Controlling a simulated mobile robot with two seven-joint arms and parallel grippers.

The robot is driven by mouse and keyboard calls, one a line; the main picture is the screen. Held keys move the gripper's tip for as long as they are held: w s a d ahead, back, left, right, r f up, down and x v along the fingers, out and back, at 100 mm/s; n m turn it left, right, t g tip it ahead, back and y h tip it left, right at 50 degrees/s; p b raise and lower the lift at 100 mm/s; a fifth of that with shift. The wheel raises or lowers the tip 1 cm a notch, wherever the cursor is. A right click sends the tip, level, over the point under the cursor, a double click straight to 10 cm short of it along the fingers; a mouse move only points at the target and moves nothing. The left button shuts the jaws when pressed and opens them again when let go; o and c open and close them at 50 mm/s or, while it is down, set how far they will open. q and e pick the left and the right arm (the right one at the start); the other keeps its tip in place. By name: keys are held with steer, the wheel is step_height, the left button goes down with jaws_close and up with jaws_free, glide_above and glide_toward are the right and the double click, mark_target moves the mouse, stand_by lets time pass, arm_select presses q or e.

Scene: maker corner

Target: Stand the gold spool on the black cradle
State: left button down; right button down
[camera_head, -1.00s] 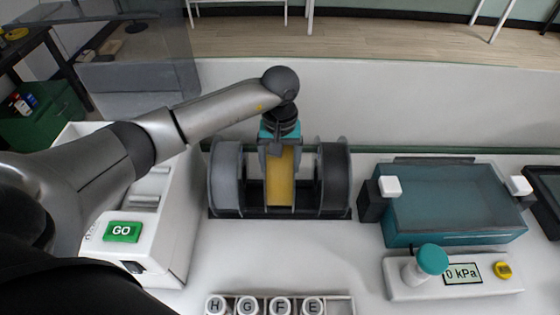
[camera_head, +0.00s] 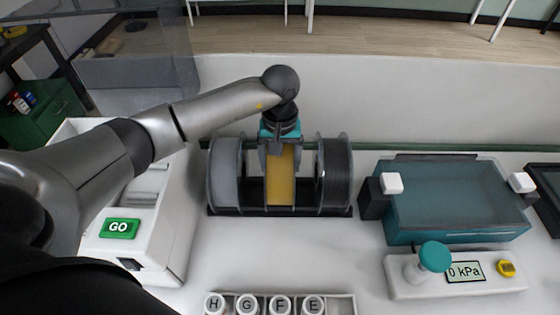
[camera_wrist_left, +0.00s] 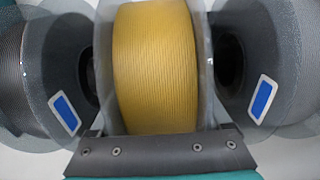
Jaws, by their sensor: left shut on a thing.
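The gold spool (camera_head: 281,178) is upright in the black cradle (camera_head: 240,212), between a grey spool (camera_head: 226,177) on the left and a black spool (camera_head: 334,177) on the right. My left gripper (camera_head: 280,147) reaches down from above and is shut on the gold spool's upper part. In the left wrist view the gold winding (camera_wrist_left: 155,65) fills the middle, between clear flanges. Whether the spool's underside touches the cradle is hidden. My right gripper is not in view.
A white machine with a green GO button (camera_head: 120,229) stands left of the cradle. A teal box (camera_head: 455,200) and a pressure panel (camera_head: 410,289) stand to the right. A rack of lettered white jars (camera_head: 343,305) is in front. Bare tabletop lies between rack and cradle.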

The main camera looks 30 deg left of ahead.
arm_select(q)
steer(key=shift+w, duration=0.1)
stand_by(0.3)
steer(key=shift+c, duration=1)
jaws_free()
steer(key=shift+o, duration=1)
steer(key=shift+f, duration=0.15)
step_height(320, 180, up, 16)
steer(key=shift+f+p, duration=0.25)
steer(key=shift+p, duration=0.25)
